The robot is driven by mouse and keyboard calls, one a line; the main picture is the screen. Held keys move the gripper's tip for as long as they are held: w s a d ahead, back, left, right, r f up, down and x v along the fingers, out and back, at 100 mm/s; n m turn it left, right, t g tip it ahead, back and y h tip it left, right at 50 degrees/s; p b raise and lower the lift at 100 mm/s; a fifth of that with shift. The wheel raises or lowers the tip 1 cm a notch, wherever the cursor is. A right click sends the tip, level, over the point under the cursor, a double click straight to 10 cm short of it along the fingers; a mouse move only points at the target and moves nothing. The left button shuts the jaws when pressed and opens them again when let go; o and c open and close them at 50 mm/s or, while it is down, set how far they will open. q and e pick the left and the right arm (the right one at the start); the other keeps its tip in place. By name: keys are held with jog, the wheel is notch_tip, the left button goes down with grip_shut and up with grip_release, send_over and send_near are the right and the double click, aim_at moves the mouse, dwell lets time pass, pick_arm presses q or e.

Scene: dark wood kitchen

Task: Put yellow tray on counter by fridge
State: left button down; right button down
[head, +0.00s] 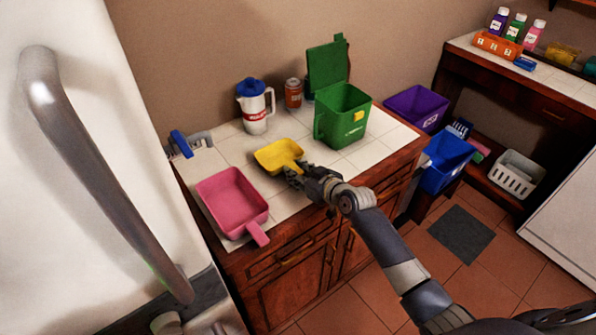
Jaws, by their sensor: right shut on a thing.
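The yellow tray (277,154), a small scoop-shaped tray with a short handle, is at the tiled counter (235,150) beside the white fridge (75,200). My right gripper (293,173) is shut on its handle at the counter's front side. The tray looks level and at or just over the tiles; I cannot tell if it touches them. The fingertips are small and partly merge with the handle. My left gripper is not clearly in view; only a piece of my own body shows at the bottom left.
A pink tray (231,199) lies left of the yellow one, its handle over the front edge. A white jug (255,107), an orange jar (293,94) and a green bin (342,115) stand behind. The fridge handle (95,170) juts out at left. Purple and blue bins (447,162) are right.

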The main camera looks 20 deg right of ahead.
jog(key=shift+f, duration=0.2)
jog(key=c, duration=1.3)
grip_release()
jog(key=shift+r, duration=0.1)
jog(key=shift+r, duration=0.15)
jog(key=b+v, duration=0.1)
jog(key=v, duration=1.1)
